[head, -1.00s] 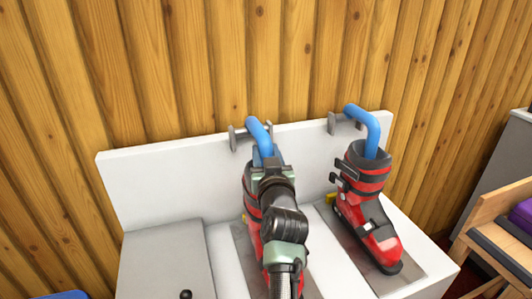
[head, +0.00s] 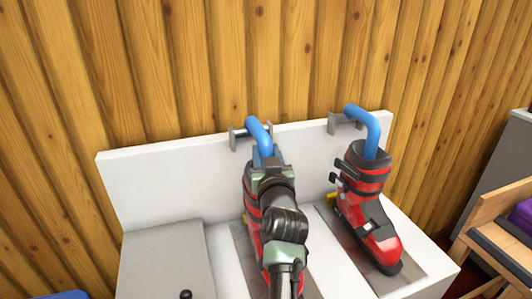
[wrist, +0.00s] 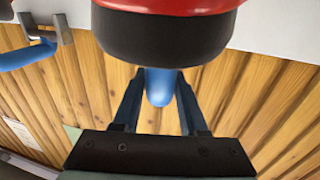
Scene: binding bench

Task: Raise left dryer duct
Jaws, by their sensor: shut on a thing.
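The left dryer duct (head: 258,132) is a bent blue tube on a grey wall bracket above the left red boot (head: 250,190). My gripper (head: 267,158) is at the duct's lower part, just above and in front of the boot cuff. In the wrist view my gripper (wrist: 160,84) has its fingers on both sides of the blue duct (wrist: 159,92), shut on it. The left boot's dark cuff (wrist: 165,38) is close to the fingers there. My arm hides much of the boot and the duct's lower end in the head view.
The right blue duct (head: 369,124) curves down into the right red boot (head: 374,205). Both boots stand on a white bench with a backboard (head: 150,180). A grey panel (head: 165,262) lies at left. A wooden rack (head: 490,225) with dark and purple items stands at right.

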